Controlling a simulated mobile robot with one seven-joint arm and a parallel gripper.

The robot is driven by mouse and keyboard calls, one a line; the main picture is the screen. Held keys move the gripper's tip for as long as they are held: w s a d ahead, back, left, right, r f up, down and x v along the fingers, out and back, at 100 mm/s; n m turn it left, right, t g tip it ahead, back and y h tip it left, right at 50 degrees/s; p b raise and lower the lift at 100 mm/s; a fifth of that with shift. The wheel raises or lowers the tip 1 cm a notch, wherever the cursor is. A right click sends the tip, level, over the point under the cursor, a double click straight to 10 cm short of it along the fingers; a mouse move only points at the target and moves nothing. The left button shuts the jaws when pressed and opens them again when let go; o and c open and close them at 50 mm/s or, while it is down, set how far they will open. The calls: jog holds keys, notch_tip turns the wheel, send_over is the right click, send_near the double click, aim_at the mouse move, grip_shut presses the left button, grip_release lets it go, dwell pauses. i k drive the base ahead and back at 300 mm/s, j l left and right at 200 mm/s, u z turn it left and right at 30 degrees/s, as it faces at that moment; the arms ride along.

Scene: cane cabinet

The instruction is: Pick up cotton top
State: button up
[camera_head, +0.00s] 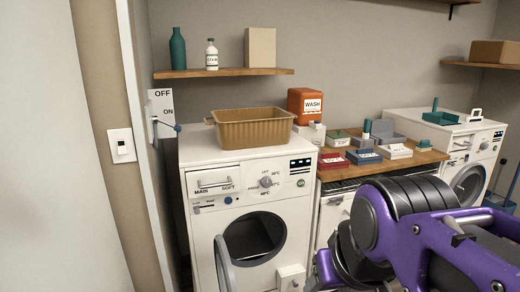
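I cannot make out a cotton top anywhere in the head view. The left washing machine (240,178) stands with its round door (224,265) swung open to the left, and its drum opening (255,238) looks dark, so I cannot tell what is inside. A tan basket (252,131) sits on top of this machine; its inside is mostly hidden by its walls. My purple and black arm fills the lower right, in front of the counter and machines. My gripper's fingers do not show.
A wooden counter (425,157) right of the machine holds several small labelled boxes and an orange WASH container (305,103). Another white machine (458,150) stands at the far right. A wall shelf (225,72) holds bottles and a box. An ON/OFF lever panel (160,112) is at left.

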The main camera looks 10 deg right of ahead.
aim_at(364, 156)
jog(key=i+l+u, duration=0.5)
jog(key=l, duration=0.2)
jog(key=i+l+u, duration=0.1)
jog(key=l, duration=0.3)
jog(key=i+l, duration=0.15)
jog(key=l, duration=0.2)
jog(key=i+l+u, duration=0.15)
jog(key=l, duration=0.25)
jog(key=i+l, duration=0.1)
jog(key=l, duration=0.3)
jog(key=u, duration=0.05)
